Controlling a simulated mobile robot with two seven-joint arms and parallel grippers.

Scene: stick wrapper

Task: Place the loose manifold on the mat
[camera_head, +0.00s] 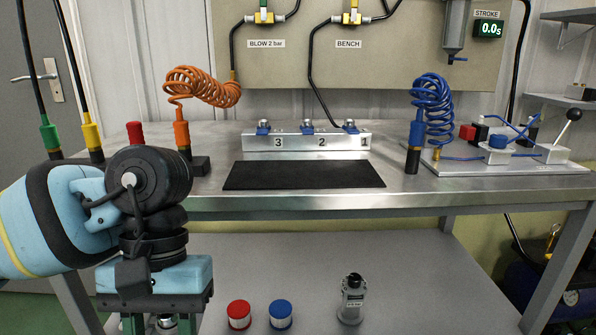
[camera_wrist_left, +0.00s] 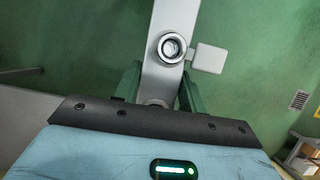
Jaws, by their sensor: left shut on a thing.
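My left gripper (camera_head: 163,324) points down at the lower left, in front of the bench edge. It is shut on a grey metal bar (camera_wrist_left: 157,77), seemingly the loose manifold, with a round port and a pale square tag. In the left wrist view the bar sits between the green fingers. In the head view only a small metallic bit shows between them; the rest is hidden or out of frame. The black mat (camera_head: 304,175) lies flat and bare at the bench's front. My right gripper is not in view.
A fixed-looking block (camera_head: 306,141) with blue-levered valves and number labels stands right behind the mat. A blue coiled hose (camera_head: 432,105) and a lever board (camera_head: 510,160) are right. An orange coil (camera_head: 200,85) and hose connectors are left. Red and blue cans (camera_head: 280,315) stand on the lower shelf.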

